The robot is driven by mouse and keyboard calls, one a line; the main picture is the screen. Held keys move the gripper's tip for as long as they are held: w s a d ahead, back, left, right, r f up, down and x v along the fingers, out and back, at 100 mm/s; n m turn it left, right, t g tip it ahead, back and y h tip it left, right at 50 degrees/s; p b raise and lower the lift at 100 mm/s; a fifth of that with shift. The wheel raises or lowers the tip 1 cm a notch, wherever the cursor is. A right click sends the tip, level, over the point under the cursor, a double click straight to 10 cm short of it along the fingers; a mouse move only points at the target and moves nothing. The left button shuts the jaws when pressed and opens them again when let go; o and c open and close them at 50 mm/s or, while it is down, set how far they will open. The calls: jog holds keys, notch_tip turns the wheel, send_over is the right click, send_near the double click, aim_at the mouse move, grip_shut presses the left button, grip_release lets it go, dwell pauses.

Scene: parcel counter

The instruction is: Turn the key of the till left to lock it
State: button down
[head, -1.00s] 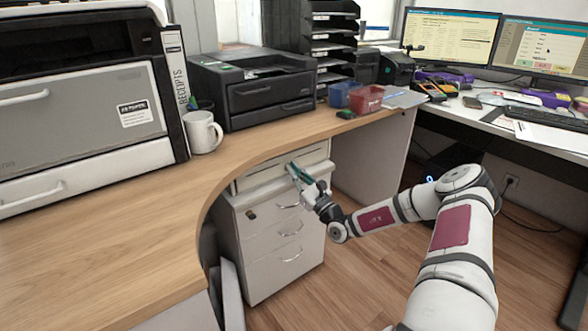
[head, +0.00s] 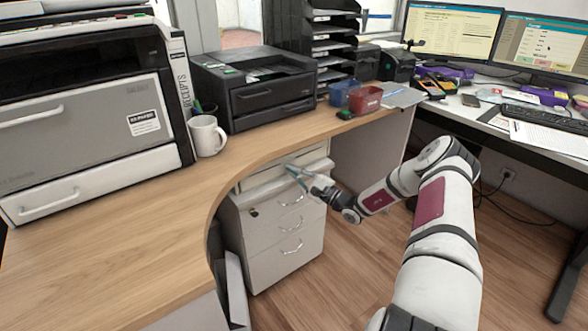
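A pale cream box (head: 318,153), perhaps the till, sits on top of a grey drawer unit (head: 285,258) under the wooden counter. My gripper (head: 292,171) is at the front of this box, just below the counter edge, with its teal fingers pointing left towards the box. I cannot make out a key; it is too small or hidden behind the fingers. I cannot tell whether the fingers touch anything or how far apart they are. A small dark lock (head: 254,212) shows on the drawer unit's top left, apart from my gripper.
The curved wooden counter (head: 110,245) overhangs the box and comes close above my gripper. The wooden floor (head: 345,265) right of the drawer unit is clear.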

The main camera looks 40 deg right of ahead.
jog(key=shift+n, duration=0.6)
jog(key=shift+f, duration=0.1)
jog(key=shift+g, duration=0.3)
jog(key=c, duration=1.8)
grip_release()
jog(key=shift+c, duration=0.2)
jog(key=shift+s, duration=0.1)
jog(key=v, duration=1.1)
jog(key=shift+s, duration=0.35)
jog(key=shift+d+f, duration=0.15)
